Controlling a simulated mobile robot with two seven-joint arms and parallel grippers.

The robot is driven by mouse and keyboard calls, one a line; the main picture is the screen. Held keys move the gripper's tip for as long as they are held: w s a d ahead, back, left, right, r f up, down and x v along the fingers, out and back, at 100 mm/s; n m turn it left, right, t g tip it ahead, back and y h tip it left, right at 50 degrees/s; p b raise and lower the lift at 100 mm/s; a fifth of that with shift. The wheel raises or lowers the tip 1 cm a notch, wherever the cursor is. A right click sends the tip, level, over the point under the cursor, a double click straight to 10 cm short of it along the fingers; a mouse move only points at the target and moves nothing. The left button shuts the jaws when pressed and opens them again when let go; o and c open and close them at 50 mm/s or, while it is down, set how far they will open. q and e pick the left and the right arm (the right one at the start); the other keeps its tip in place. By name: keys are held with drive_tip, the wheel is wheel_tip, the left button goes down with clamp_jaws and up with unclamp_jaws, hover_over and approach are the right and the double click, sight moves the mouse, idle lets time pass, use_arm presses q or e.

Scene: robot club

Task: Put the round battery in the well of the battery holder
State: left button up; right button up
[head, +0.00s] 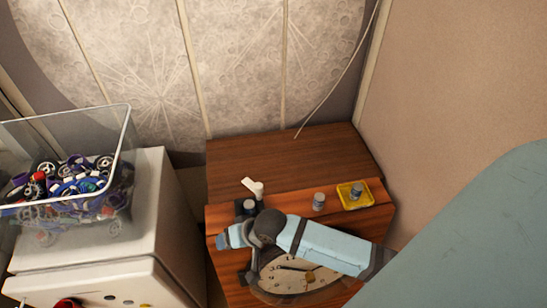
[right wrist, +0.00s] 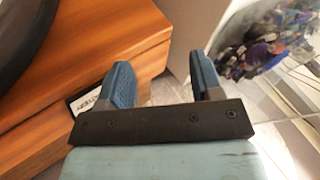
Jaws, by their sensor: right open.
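My right gripper (head: 222,241) reaches across the wooden desk from the right, at its left edge. In the right wrist view it (right wrist: 160,72) is open, with nothing between its blue fingers. A small grey cylinder (head: 319,201) stands alone on the desk. Another grey piece (head: 356,188) sits in a yellow square tray (head: 345,203) to its right. A dark object with a round grey top (head: 249,205) stands just behind my gripper. I cannot tell which of these is the round battery or the battery holder; my arm hides part of the desk. My left gripper is out of view.
A white lever-like piece (head: 252,187) is at the back of the dark object. A clear bin of parts (head: 125,150) stands on a white cabinet (head: 150,225) at the left. The desk's raised back (head: 290,155) is bare.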

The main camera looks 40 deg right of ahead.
drive_tip(key=s+d+f+n+t+h, duration=0.1)
drive_tip(key=s+d+n+t, duration=0.1)
drive_tip(key=s, duration=0.3)
drive_tip(key=s+d+f+n+t+h, duration=0.1)
drive_tip(key=s+d+f+n+t, duration=0.1)
drive_tip(key=s, duration=0.4)
drive_tip(key=shift+s+d+f+n+t, duration=0.25)
drive_tip(key=shift+d+n+t, duration=0.2)
drive_tip(key=shift+n, duration=0.65)
